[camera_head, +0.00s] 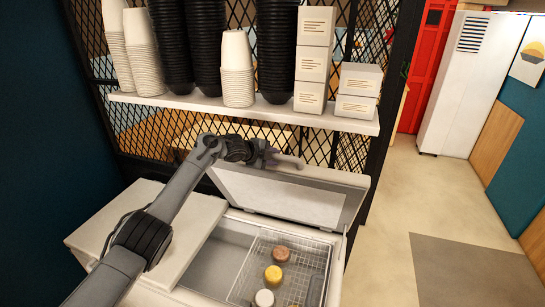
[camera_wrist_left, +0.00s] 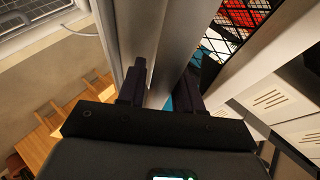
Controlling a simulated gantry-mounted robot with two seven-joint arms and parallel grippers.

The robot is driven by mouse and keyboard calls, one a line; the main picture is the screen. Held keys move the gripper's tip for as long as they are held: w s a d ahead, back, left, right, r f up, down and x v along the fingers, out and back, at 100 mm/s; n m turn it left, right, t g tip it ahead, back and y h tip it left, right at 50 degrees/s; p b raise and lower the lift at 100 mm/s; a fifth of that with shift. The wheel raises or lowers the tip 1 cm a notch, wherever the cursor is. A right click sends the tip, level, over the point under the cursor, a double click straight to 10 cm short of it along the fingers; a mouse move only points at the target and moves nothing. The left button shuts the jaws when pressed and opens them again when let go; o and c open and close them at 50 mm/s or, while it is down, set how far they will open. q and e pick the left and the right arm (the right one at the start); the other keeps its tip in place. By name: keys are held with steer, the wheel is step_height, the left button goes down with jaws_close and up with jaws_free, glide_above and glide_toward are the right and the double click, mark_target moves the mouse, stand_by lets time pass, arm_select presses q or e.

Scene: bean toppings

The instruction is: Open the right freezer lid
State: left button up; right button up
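The right freezer lid (camera_head: 285,198) stands raised and tilted back at the rear of the freezer, its pale inner panel facing forward. The right compartment below it is uncovered. My left gripper (camera_head: 288,160) is at the upper edge of the raised lid, its fingers pointing right along it. In the left wrist view, the two dark fingers (camera_wrist_left: 160,88) are apart, with grey surfaces just beyond them. I cannot tell whether they touch the lid. My right gripper is not in view.
A wire basket (camera_head: 247,277) in the freezer holds brown, yellow and white round tubs. The left freezer lid (camera_head: 145,222) lies flat. Above, a shelf (camera_head: 240,112) carries stacked cups and white boxes, close over my left gripper. Open floor lies to the right.

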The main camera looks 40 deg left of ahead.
arm_select(q)
steer(key=shift+o, duration=1.2)
steer(key=shift+f, duration=0.1)
steer(key=shift+s+r, duration=0.2)
steer(key=b+v, duration=0.3)
steer(key=v, duration=0.7)
steer(key=shift+s+r, duration=0.1)
steer(key=shift+s, duration=0.05)
